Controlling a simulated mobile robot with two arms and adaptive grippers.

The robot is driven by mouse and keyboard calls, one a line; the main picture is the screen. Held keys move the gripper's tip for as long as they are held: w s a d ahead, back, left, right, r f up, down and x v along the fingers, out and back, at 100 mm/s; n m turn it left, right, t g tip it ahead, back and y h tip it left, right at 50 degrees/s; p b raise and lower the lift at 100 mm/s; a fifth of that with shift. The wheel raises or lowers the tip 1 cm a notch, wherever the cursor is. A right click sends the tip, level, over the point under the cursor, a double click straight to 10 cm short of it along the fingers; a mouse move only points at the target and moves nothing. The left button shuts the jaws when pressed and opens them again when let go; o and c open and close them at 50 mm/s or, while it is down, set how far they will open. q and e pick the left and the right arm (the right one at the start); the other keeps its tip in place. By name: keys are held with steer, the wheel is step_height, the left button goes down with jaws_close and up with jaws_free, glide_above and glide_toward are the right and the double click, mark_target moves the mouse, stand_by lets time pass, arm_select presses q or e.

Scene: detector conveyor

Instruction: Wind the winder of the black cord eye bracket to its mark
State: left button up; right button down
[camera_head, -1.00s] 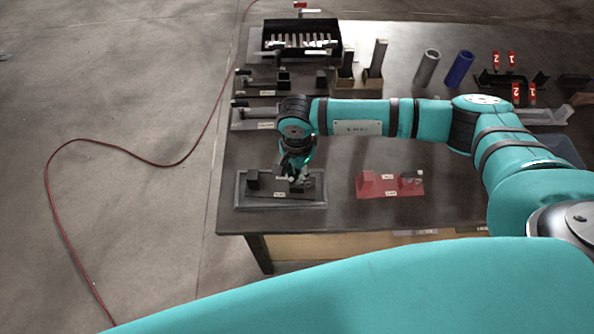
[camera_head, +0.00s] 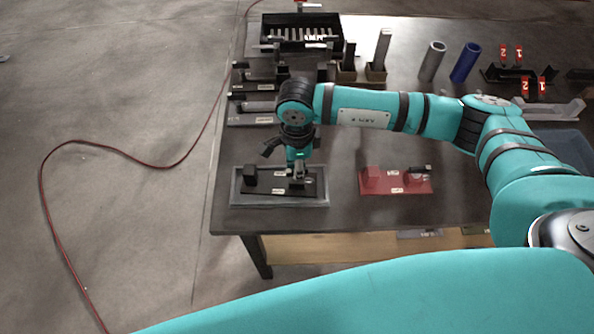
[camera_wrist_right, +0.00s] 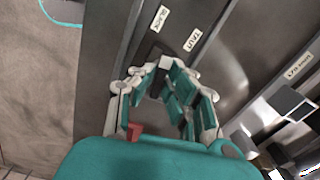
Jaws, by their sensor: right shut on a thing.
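The black cord eye bracket (camera_head: 250,177) lies in a grey tray (camera_head: 236,200) at the table's front left. A black block stands at its left end, and small white labels sit along it. In the right wrist view, labels reading SLACK (camera_wrist_right: 160,19) and TAUT (camera_wrist_right: 193,39) show beside it. My right gripper (camera_head: 298,174) points down on the bracket's right part, shut on the winder there. The right wrist view also shows its fingers (camera_wrist_right: 165,80) closed in around the winder, mostly hidden by them. The winder's angle to its mark cannot be told. My left gripper is out of view.
A red bracket (camera_head: 370,181) lies just right of the tray. Grey and black brackets, a black rack (camera_head: 268,38), a grey tube (camera_head: 432,62) and a blue tube (camera_head: 466,63) stand farther back. A red cord (camera_head: 120,150) runs over the floor at left.

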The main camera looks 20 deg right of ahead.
steer(key=shift+m+b, duration=0.85)
steer(key=shift+m, duration=0.35)
steer(key=shift+r, duration=0.1)
steer(key=c, duration=1.4)
jaws_free()
step_height(320, 180, up, 12)
